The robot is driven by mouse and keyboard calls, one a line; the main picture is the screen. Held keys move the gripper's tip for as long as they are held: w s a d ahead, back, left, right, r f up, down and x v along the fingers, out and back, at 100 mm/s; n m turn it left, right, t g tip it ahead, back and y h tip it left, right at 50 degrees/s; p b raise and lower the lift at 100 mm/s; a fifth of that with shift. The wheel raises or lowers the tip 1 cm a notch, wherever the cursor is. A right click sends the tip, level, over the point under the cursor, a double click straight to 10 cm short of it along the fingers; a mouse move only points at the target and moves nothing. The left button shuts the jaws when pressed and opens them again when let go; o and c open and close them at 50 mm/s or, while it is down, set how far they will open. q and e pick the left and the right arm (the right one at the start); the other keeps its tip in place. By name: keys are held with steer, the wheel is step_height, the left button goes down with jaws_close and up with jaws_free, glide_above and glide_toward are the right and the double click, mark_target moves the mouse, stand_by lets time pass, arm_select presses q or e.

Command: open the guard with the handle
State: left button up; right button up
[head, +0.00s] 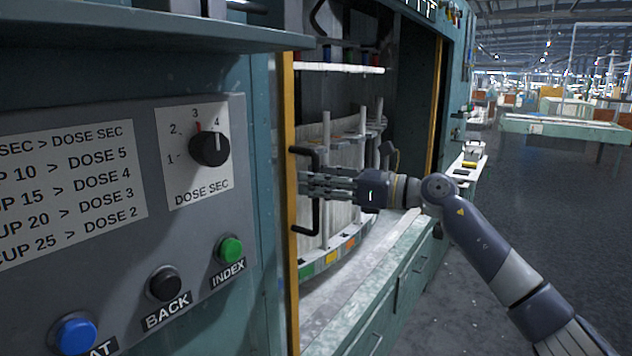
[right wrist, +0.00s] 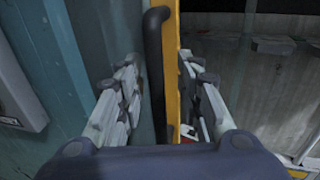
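The guard has a yellow upright edge (head: 291,268) at the left of the machine's opening in the head view. A black bar handle (head: 306,231) is fixed on that edge. I cannot tell whether a clear panel spans the opening. My right gripper (head: 306,184) reaches the handle from the right. In the right wrist view the handle (right wrist: 153,60) stands upright between the two fingers of my right gripper (right wrist: 158,66), with gaps on both sides. The fingers are open, and the yellow edge (right wrist: 171,100) lies just behind. My left gripper is not in view.
A control panel (head: 120,225) with a dose knob (head: 209,149) and several buttons stands at the left. Inside the opening is a round carousel (head: 345,150) with pale tubes. A ledge with drawers (head: 385,285) runs below. Open floor (head: 560,220) lies at the right.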

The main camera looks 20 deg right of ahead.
steer(key=v, duration=1.2)
stand_by(0.3)
